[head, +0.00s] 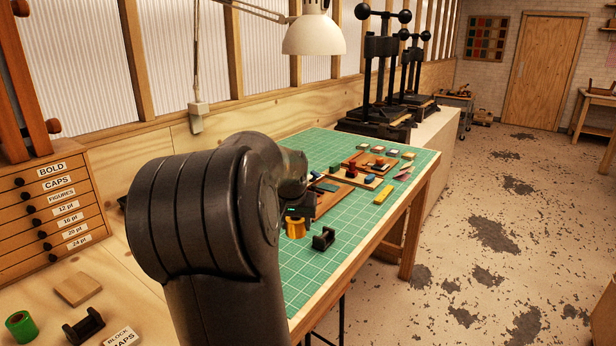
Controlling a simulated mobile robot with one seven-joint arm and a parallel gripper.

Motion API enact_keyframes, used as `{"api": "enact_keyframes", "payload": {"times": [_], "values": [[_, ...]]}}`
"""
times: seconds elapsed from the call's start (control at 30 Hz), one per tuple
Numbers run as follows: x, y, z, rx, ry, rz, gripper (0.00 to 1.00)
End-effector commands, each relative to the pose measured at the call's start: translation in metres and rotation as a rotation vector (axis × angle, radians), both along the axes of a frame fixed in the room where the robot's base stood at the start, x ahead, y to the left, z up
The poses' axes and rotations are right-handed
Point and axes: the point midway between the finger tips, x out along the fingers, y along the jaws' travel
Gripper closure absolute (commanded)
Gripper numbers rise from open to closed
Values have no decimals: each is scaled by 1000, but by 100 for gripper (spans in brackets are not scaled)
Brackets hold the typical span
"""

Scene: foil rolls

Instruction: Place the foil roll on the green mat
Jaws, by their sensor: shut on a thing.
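The green mat (309,275) with white grid lines covers the top of the long table. My arm reaches over it from the front and hides part of it. My gripper (295,216) points down over the mat and is shut on a gold foil roll (295,230). The roll is upright, low over the mat; I cannot tell whether it touches it. A small black holder (323,239) stands on the mat just right of the roll. A green roll (21,326) sits on the wooden bench at the lower left.
Behind the gripper, wooden trays (328,200) and several small blocks lie on the mat, with a yellow block (384,194) to the right. Black presses (380,75) stand beyond. A lamp (314,35) hangs above. The mat's near part is clear.

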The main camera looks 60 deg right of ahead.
Motion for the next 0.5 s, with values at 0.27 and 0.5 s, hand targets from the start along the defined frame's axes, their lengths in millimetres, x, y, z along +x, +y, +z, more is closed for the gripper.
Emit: {"api": "enact_keyframes", "payload": {"times": [0.27, 0.5], "values": [[-54, -21, -6, -1, 1, -94, 79], [-16, -12, -32, -1, 5, -95, 79]]}}
